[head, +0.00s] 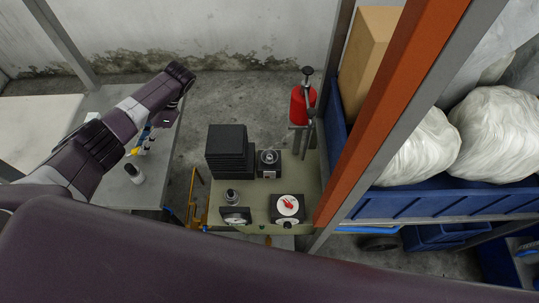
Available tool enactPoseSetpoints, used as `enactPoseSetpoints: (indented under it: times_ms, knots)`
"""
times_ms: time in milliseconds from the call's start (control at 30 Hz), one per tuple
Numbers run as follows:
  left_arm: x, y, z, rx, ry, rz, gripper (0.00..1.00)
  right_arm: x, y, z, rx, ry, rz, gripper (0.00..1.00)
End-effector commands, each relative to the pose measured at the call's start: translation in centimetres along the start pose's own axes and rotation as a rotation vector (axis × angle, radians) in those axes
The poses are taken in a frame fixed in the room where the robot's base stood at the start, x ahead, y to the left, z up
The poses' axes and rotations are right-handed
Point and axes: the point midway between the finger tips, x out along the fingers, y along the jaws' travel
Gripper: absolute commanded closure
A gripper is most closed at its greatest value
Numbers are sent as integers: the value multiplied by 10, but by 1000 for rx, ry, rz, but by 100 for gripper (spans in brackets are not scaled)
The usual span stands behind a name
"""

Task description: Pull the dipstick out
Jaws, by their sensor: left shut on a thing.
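My left gripper (165,117) is at the end of the arm on the left, over the grey side table, well apart from the press. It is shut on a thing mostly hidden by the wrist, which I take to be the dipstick. Small blue and yellow parts show just below the wrist; I cannot tell whether they belong to it. My right gripper is not in view.
A white bottle with a black part (134,173) stands on the grey side table (112,193). A dial gauge (288,206) is at the press's front. An orange post (385,115) and a rack with blue bins (450,203) and white bags (497,137) bound the right.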

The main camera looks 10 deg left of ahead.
Motion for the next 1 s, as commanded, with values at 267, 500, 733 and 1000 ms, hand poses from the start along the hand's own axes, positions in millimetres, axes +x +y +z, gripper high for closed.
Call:
enactPoseSetpoints:
  times_ms: [267,500,733,1000]
  knots:
    - [6,0,-6,0,1,-1,100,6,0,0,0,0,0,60]
    - [6,0,-6,1,1,-1,100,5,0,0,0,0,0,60]
    - [6,0,-6,1,1,0,66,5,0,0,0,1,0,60]
    - [4,0,-6,1,1,-1,66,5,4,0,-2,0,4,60]
